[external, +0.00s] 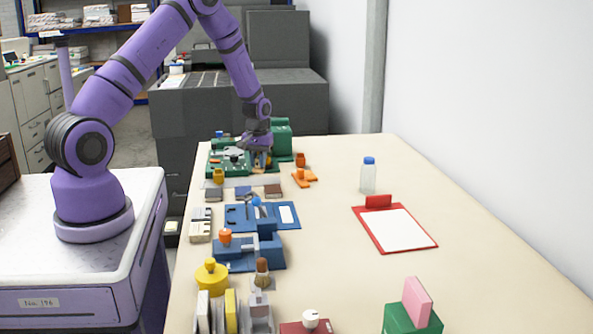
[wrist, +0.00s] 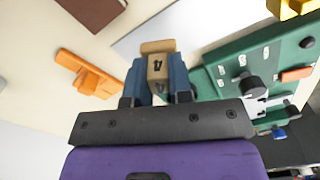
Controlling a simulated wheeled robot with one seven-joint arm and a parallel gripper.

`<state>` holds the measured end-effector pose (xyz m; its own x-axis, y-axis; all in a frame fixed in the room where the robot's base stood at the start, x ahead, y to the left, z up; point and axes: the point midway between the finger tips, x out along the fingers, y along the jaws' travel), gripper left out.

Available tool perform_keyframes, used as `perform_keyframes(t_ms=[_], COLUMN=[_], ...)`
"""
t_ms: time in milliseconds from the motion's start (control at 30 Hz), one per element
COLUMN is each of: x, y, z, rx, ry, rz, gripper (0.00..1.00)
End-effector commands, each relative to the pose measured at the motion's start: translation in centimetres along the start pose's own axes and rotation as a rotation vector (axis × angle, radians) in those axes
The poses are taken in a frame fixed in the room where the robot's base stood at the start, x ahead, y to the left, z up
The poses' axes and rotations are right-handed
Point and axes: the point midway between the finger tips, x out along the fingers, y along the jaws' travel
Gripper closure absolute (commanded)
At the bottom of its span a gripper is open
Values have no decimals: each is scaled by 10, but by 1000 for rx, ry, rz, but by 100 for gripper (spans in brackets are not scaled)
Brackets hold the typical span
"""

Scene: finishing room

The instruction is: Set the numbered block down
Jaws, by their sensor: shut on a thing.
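The numbered block (wrist: 158,66) is a small wooden block with a dark 4 on it. In the wrist view it sits between the two blue-grey fingers of my gripper (wrist: 157,76), which is shut on it. A white surface lies behind the block there, and I cannot tell whether they touch. In the external view my gripper (external: 261,158) is low at the far end of the table, next to the green device (external: 236,166). The block is too small and covered to make out clearly there.
The green device (wrist: 238,72) with knobs is close on the right in the wrist view. An orange holder (wrist: 88,74) lies to the left. Blue fixtures (external: 268,244) line the table's left side.

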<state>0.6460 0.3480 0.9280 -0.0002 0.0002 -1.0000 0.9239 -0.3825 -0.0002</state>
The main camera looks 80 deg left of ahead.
Motion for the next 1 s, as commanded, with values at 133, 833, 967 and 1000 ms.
perform_keyframes(t_ms=[133, 833, 967, 1000], x=[3, 39, 40, 41], y=[17, 25, 24, 24], z=[-20, -29, -29, -29], rx=[2, 1, 0, 0], ry=[1, 1, 0, 0], rz=[0, 1, 0, 0], gripper=[100, 100, 100, 100])
